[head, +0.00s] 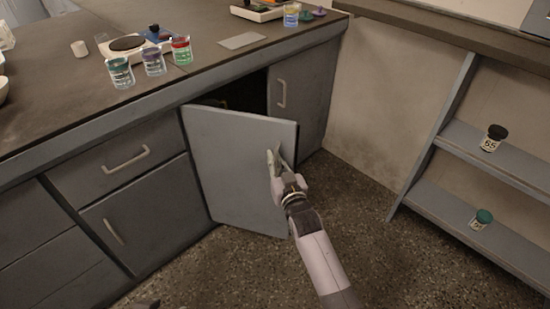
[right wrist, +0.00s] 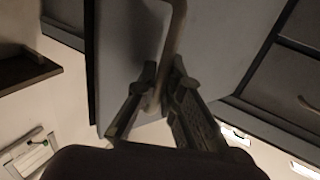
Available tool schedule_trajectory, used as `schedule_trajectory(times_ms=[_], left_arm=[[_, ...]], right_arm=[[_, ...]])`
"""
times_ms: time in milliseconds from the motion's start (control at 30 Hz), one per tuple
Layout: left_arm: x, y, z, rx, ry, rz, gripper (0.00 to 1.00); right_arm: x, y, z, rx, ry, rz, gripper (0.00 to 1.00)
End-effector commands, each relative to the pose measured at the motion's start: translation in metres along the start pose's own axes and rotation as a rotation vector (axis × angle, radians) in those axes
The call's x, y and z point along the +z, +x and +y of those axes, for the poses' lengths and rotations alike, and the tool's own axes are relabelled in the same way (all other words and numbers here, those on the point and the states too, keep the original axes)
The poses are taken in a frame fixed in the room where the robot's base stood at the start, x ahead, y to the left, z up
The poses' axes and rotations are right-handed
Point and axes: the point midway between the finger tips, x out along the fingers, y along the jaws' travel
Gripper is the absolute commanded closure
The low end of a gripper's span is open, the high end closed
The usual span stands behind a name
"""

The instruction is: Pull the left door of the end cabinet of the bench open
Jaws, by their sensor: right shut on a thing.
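The left door (head: 235,165) of the end cabinet (head: 301,98) stands partly open in the head view, swung out from its left edge. A dark gap shows above it. My right gripper (head: 272,160) is at the door's right side and covers the place of its handle. In the right wrist view the handle (right wrist: 170,45) is a pale bar running down between the fingers of my right gripper (right wrist: 160,88), which is shut on it. The right door beside it is closed, with its own handle (head: 281,93) in view. My left gripper is not clearly seen.
The bench top (head: 60,105) holds several jars, a scale (head: 128,45) and a flat grey plate (head: 242,41). A shelf rack (head: 435,202) with two lidded jars stands at the right. Bare floor (head: 350,195) lies between the door and the rack.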

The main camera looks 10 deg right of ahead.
Motion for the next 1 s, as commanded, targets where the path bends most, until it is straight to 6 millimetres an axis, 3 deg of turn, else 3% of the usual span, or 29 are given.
schedule_trajectory(times_ms=[367,400,700,1000], left_arm=[[0.0012,-0.0003,-0.0003,-0.001,0.0,-0.005,0.6],[0.0012,-0.0003,-0.0003,-0.001,0.0,-0.005,0.6],[0.0008,-0.0004,-0.0003,-0.001,0.0,-0.004,0.6],[0.0015,0.0002,0.0003,0.001,0.0,-0.006,0.6]], right_arm=[[0.0011,-0.0007,0.0033,0.006,-0.003,-0.001,1.0],[0.0011,-0.0007,0.0033,0.006,-0.003,-0.001,0.9],[0.0006,-0.0004,0.0014,0.003,-0.001,0.0,0.71],[0.0005,-0.0016,0.0006,0.002,-0.001,0.0,0.71]])
